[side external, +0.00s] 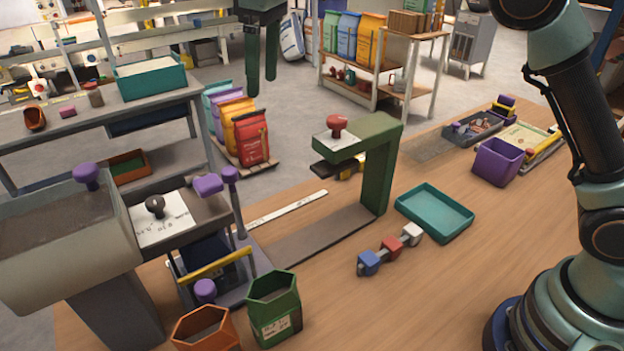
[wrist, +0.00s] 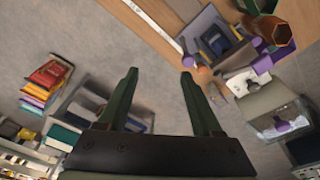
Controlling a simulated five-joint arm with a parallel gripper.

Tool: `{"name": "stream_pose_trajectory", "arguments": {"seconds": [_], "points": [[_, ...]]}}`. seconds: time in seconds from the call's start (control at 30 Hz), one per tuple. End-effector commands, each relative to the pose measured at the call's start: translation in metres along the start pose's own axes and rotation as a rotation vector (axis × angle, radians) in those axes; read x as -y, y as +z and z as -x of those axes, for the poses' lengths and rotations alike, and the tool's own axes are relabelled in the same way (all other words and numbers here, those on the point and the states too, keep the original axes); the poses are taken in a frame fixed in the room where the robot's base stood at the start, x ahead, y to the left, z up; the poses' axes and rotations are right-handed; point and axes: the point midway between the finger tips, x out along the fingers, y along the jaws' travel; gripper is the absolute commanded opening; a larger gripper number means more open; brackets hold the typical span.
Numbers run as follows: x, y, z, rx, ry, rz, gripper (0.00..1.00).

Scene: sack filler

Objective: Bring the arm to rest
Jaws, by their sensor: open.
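My gripper (side external: 263,72) hangs at the top middle of the side view, fingers pointing down, high above the floor and shelves behind the bench. It is open and empty, with nothing between the fingers. In the wrist view the two green fingers (wrist: 158,85) stand apart with grey floor between and beyond them. My arm's base and lower links stand at the right of the side view; the links joining them to the gripper run out of the top of the picture.
The wooden bench holds a green press-like stand (side external: 378,165), a teal tray (side external: 434,212), a purple bin (side external: 498,160), green (side external: 275,308) and orange (side external: 205,330) containers, and a filler machine (side external: 70,235). Colored sacks (side external: 250,138) stand behind. Bench wood between tray and base is clear.

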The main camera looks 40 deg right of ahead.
Motion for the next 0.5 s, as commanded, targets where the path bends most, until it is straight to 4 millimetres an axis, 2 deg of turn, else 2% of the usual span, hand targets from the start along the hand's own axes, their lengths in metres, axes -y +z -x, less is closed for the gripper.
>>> {"name": "stream_pose_trajectory", "arguments": {"seconds": [0.03,0.2,0.37,0.5], "points": [[-0.008,0.012,0.010,-0.017,0.008,-0.032,0.67],[-0.027,0.051,0.028,-0.070,0.032,-0.135,0.67],[-0.039,0.095,0.037,-0.122,0.056,-0.230,0.67],[-0.043,0.136,0.037,-0.166,0.077,-0.313,0.67]]}}
